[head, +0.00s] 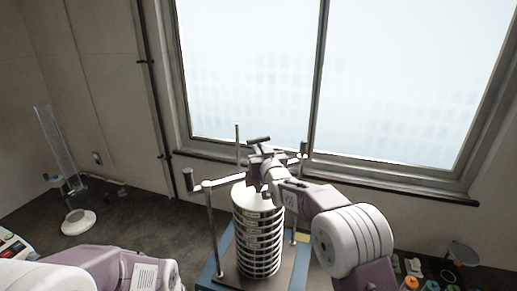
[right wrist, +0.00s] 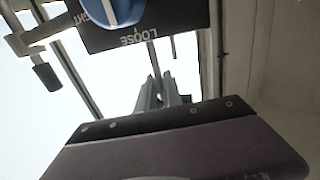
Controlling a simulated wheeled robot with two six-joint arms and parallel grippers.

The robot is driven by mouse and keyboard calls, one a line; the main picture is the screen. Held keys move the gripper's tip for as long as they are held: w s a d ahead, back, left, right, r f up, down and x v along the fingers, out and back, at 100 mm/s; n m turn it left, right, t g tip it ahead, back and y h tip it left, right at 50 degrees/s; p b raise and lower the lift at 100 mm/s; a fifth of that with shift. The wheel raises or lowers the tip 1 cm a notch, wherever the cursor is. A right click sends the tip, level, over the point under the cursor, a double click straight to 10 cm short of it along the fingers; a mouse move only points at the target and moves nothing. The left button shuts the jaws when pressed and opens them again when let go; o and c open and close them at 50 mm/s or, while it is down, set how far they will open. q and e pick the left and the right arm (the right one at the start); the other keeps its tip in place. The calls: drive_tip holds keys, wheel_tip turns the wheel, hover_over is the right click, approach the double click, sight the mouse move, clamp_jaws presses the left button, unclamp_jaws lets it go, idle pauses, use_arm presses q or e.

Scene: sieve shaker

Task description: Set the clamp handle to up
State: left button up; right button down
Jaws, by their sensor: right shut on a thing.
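The sieve shaker has a stack of round metal sieves (head: 258,235) under a pale lid, with upright rods and a crossbar around it. My right gripper (head: 257,153) is above the lid, at the middle of the clamp. The dark clamp handle (head: 258,139) shows as a short bar at its tips. The right gripper is shut on it, though the contact is small and partly hidden. In the right wrist view the fingers (right wrist: 161,92) are close together. A dark plate with a blue knob (right wrist: 114,10) and the word LOOSE is above them. My left gripper is out of view.
A black end grip (head: 188,180) is on the crossbar's left end. A glass cylinder on a white base (head: 78,222) stands at the left. Several small items (head: 430,284) are at the lower right. The window (head: 255,70) is behind the shaker.

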sight(259, 139)
drive_tip(key=shift+r, duration=1.9)
drive_tip(key=c, duration=1.5)
unclamp_jaws()
drive_tip(key=shift+d, duration=0.15)
drive_tip(key=shift+f, duration=0.1)
